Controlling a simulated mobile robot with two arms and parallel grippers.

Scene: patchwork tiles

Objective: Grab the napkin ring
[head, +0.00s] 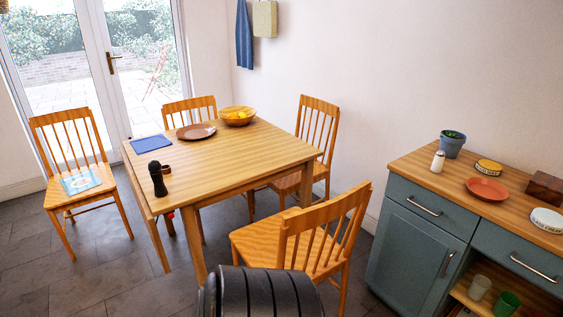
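A small brown object that looks like the napkin ring (166,169) sits on the wooden table (230,158), close to the table's left edge. It is too small to see its opening clearly. A dark pepper mill (158,180) stands upright just in front of it and to the left. Neither of my grippers shows in the head view. A black ribbed part at the bottom middle appears to be mine.
A blue napkin (152,144), a brown plate (196,131) and a bowl of yellow fruit (237,116) are on the table. Chairs stand around it, one (304,245) at the near right. A blue cabinet (416,240) is at right. The floor (90,265) at left front is clear.

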